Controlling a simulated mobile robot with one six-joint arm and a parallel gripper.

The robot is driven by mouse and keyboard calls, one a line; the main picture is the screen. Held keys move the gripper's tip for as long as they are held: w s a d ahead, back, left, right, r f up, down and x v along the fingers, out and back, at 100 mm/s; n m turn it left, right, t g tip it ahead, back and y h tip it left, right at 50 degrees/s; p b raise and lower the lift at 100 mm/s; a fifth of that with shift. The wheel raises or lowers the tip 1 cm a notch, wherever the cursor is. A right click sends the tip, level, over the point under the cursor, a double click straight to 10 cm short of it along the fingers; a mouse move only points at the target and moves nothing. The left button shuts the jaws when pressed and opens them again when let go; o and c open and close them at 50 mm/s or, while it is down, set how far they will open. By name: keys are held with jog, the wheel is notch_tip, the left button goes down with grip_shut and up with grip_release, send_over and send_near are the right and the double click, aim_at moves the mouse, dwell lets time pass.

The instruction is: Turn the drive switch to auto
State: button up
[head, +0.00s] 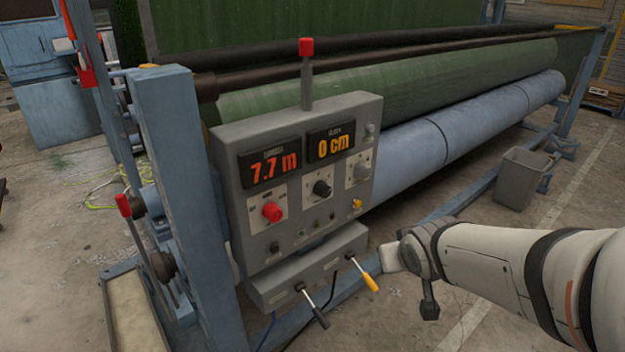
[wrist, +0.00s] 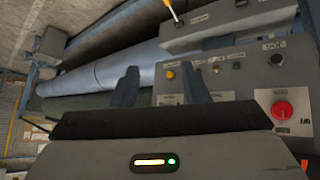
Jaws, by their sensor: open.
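A grey control panel (head: 305,236) carries a red knob (head: 272,211), a black rotary knob (head: 322,187) and a grey switch (head: 361,170) on pale plates. Their labels are too small to read, so I cannot tell which is the drive switch. In the wrist view the red knob (wrist: 283,110) is at the right and a yellow knob (wrist: 170,75) is just beyond the fingers. My gripper (wrist: 161,74) is open and empty, its two fingers apart in front of the panel. In the head view my arm reaches in from the right, with the gripper right of the panel, apart from it.
Below the panel are a black-handled lever (head: 313,308) and a yellow-handled lever (head: 364,275). A red-topped post (head: 306,72) rises above it. Behind are long rollers (head: 400,165) and a grey bin (head: 520,178).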

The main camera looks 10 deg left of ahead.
jog(key=shift+o, duration=1.3)
jog(key=w+a+r+n+y, duration=0.1)
jog(key=w+a+y, duration=0.1)
jog(key=a, duration=0.3)
jog(key=w+a+n+t+y+p, duration=0.1)
jog(key=w+a+n, duration=0.1)
jog(key=a, duration=0.3)
jog(key=shift+r+t+y, duration=0.3)
jog(key=shift+r+y, duration=0.05)
jog(key=shift+y, duration=0.05)
jog(key=n+y, duration=0.4)
jog(key=y, duration=0.1)
send_near(277, 215)
jog(key=w+a, duration=0.1)
jog(key=w, duration=0.1)
jog(key=x, duration=0.5)
jog(key=p+x, duration=0.1)
jog(key=x, duration=0.1)
jog(key=shift+s+a+f, duration=0.2)
jog(key=shift+a+f, duration=0.1)
jog(key=shift+f, duration=0.15)
jog(key=c, duration=1)
jog(key=shift+o, duration=0.2)
